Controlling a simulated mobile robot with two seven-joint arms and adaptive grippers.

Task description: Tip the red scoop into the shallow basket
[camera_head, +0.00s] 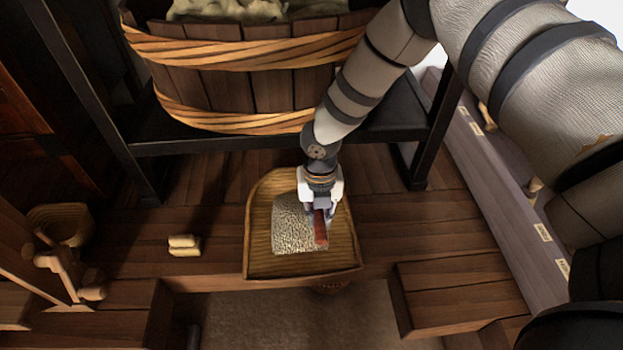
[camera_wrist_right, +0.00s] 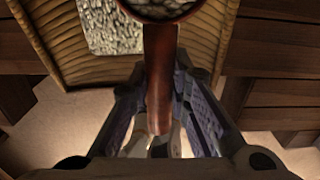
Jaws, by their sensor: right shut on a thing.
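My right gripper (camera_head: 320,203) is shut on the handle of the red scoop (camera_head: 321,229) and holds it over the shallow basket (camera_head: 341,261). In the right wrist view the red-brown handle (camera_wrist_right: 160,75) runs between the fingers. The scoop's round bowl shows at the top edge, partly cut off, with pale grains in it. The basket is a woven tan tray on the wooden floor, and it also shows in the wrist view (camera_wrist_right: 95,69). A patch of pale grain (camera_head: 293,222) lies in the basket. My left gripper is not in view.
A large wooden tub (camera_head: 245,78) with woven bands stands on a dark metal frame (camera_head: 270,143) behind the basket. Two small pale blocks (camera_head: 184,245) lie to the left. A small round basket (camera_head: 62,223) is at far left. A long grey bench (camera_head: 500,190) runs along the right.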

